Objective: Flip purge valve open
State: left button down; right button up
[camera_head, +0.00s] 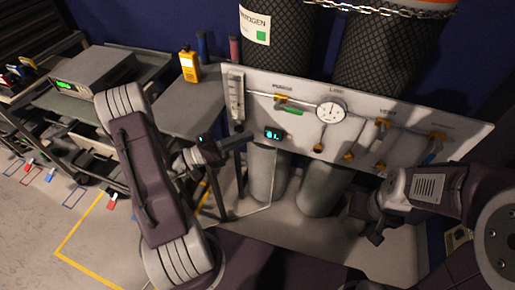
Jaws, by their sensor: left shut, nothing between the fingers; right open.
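The purge valve (281,98) sits on the upper left of the pale panel (258,86), under a label that seems to read PURGE. It is a brass fitting on a horizontal pipe. A green handle (293,111) lies just below it, nearly along the pipe. My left gripper (243,140) is shut and empty, in front of the panel's lower left edge. It is below and left of the green handle, apart from it in the picture. My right gripper (372,222) is open, below the panel's right part, far from the purge valve.
A round gauge (331,110) is right of the valve, with further brass valves (385,124) beyond it. A small lit display (274,134) is below the handle. Tall cylinders (277,40) stand behind the panel. A cart with a yellow meter (189,66) is at left.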

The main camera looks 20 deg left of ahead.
pick_arm(q)
jog(key=w+a+f+n+t+y, duration=0.1)
jog(key=w+a+f+n, duration=0.1)
jog(key=a+f, duration=0.15)
jog(key=x, duration=1)
jog(key=shift+r+t+b, duration=0.25)
jog(key=shift+t+b, duration=0.05)
jog(key=shift+b, duration=0.05)
pick_arm(e)
jog(key=shift+w+f, duration=1)
jog(key=shift+f, duration=0.05)
pick_arm(q)
jog(key=shift+w+d, duration=0.1)
jog(key=shift+d, duration=0.05)
pick_arm(e)
jog(key=shift+f, duration=0.1)
